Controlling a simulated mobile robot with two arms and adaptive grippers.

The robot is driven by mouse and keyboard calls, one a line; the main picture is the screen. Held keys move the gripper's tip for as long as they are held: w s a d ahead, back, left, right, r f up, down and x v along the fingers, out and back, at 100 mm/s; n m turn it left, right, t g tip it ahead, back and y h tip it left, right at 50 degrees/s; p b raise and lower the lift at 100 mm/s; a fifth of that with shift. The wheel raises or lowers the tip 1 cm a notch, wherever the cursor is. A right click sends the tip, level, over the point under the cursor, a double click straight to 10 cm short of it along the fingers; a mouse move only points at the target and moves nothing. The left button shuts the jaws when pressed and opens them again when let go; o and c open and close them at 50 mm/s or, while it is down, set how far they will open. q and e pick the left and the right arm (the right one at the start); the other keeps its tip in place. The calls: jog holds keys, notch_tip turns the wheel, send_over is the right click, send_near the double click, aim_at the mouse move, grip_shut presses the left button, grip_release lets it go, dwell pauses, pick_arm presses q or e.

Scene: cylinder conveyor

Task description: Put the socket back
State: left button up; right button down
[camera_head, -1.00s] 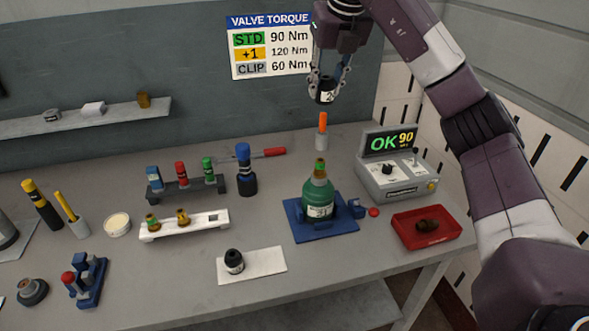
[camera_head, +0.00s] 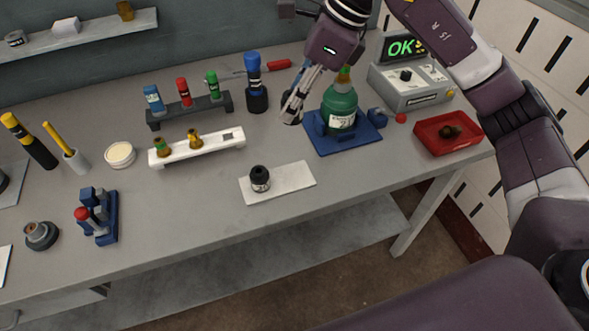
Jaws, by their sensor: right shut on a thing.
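My right gripper (camera_head: 293,106) is shut on a dark socket (camera_head: 292,117), low over the table just left of the green bottle-shaped valve. The socket is mostly hidden by the fingers, and I cannot tell whether it touches the table. A second black socket (camera_head: 260,179) with a pale label stands upright on a white mat (camera_head: 295,176) at the front. The mat has bare room to the right of that socket. My left gripper is out of view.
The green valve (camera_head: 341,106) stands on a blue base (camera_head: 357,139), close to my right gripper. A blue-topped tool (camera_head: 255,82) stands left of it. The white rack (camera_head: 220,143), red tray (camera_head: 437,143) and tester (camera_head: 410,83) surround it.

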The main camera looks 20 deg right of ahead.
notch_tip(320, 180, down, 12)
jog(key=shift+f+p, duration=0.25)
jog(key=shift+p, duration=0.9)
jog(key=shift+f, duration=0.65)
notch_tip(320, 180, down, 4)
jog(key=shift+p, duration=0.5)
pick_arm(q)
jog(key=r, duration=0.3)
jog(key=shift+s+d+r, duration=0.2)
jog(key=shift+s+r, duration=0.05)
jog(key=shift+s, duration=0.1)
pick_arm(e)
jog(key=shift+f, duration=0.1)
jog(key=shift+f, duration=0.1)
jog(key=c, duration=1.6)
grip_release()
jog(key=shift+d, duration=0.1)
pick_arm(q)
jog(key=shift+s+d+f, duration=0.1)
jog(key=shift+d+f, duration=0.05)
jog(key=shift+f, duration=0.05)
